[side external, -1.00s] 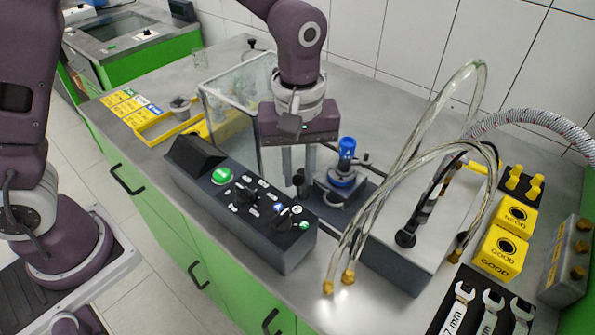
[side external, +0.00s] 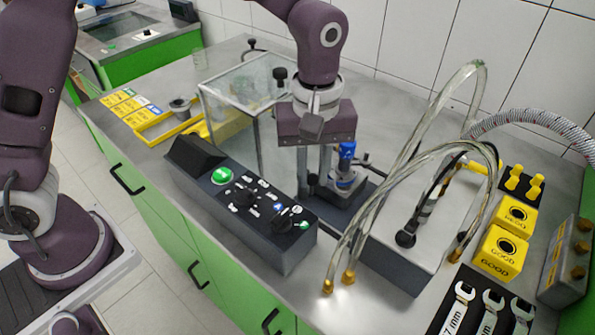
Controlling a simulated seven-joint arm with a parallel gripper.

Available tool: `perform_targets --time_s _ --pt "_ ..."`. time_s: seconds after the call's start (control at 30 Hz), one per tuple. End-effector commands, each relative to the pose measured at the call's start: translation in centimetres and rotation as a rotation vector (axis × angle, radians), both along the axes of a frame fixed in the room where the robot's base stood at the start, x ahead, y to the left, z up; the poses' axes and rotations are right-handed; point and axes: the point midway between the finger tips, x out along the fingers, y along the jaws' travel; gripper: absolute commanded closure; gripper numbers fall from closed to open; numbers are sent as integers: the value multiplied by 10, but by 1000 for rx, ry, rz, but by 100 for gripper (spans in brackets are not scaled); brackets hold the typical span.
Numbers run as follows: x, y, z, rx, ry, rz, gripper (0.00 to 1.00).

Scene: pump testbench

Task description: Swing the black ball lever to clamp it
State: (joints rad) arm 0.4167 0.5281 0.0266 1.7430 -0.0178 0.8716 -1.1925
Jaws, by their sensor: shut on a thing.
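The black ball lever (side external: 313,181) sits low at the left side of the small clamp fixture, beside the blue-topped pump (side external: 347,152). My gripper (side external: 314,178) points straight down with one finger on each side of the lever's ball and is shut on it. The fingers hide most of the ball and the lever's arm. The pump stands upright in the dark fixture base (side external: 338,207), close to the right of my fingers.
A control box (side external: 240,205) with knobs stands in front. A clear-walled box (side external: 225,95) is at the left. Clear hoses (side external: 400,170) arch over a metal block at the right. Yellow GOOD and REDO blocks (side external: 503,250) and wrenches (side external: 490,310) lie farther right.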

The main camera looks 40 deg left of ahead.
Motion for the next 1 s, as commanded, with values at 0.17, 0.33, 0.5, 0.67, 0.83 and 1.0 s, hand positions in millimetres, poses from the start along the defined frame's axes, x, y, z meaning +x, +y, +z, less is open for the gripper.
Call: perform_targets --time_s 0.17,0.33,0.5,0.67,0.83,1.0 --pt "9 -5 0 -1 -2 0 95" --pt "9 -5 0 -1 -2 0 96" --pt "13 -6 0 -1 -2 0 96" --pt "23 -8 0 -1 -3 1 95" --pt "24 -8 0 -1 -2 0 96" --pt "24 -8 0 0 -1 0 54"
